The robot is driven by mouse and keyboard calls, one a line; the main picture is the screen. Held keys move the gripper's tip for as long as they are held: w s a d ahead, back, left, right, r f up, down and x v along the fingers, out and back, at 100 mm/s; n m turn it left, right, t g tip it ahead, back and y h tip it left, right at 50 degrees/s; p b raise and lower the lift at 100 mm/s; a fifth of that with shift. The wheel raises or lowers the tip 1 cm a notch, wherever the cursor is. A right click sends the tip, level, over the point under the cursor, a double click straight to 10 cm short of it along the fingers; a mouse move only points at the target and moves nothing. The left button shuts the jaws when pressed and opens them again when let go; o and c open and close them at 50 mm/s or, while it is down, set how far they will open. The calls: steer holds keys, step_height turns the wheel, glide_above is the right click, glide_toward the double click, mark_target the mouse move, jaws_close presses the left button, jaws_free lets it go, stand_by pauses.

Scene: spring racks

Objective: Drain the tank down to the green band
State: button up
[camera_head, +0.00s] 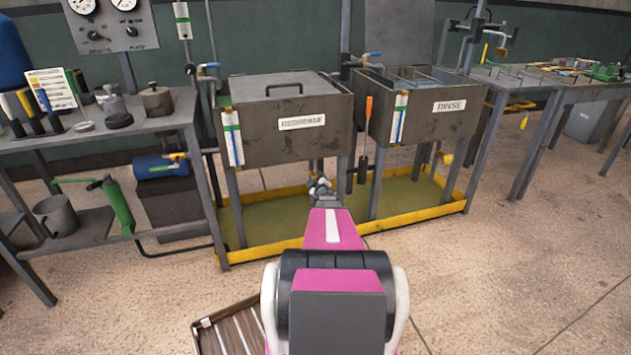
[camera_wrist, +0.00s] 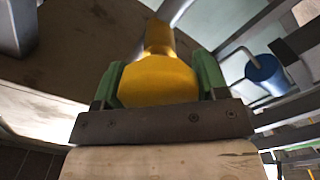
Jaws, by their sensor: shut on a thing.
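In the wrist view my gripper (camera_wrist: 157,84) has its green fingers shut on a yellow handle (camera_wrist: 158,70), one finger on each side. In the head view my arm reaches beneath the lidded left tank (camera_head: 262,138), near its right front leg; the gripped handle is hidden there. This tank's sight gauge (camera_head: 233,138) has a green band near its top; its liquid level is too small to read. The open right tank is marked RINSE (camera_head: 428,125). A yellow handle (camera_head: 447,157) shows under this tank.
A yellow-rimmed drip tray (camera_head: 283,247) lies beneath both tanks. A bench (camera_head: 160,124) with bottles and pots stands left, and another table (camera_head: 553,88) right. An orange-handled tool (camera_head: 367,125) hangs between the tanks. A slatted crate (camera_head: 200,325) lies on the floor.

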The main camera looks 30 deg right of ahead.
stand_by(0.4)
steer(key=o, duration=0.9)
steer(key=shift+s, duration=0.15)
steer(key=v, duration=1)
steer(key=shift+s, duration=0.3)
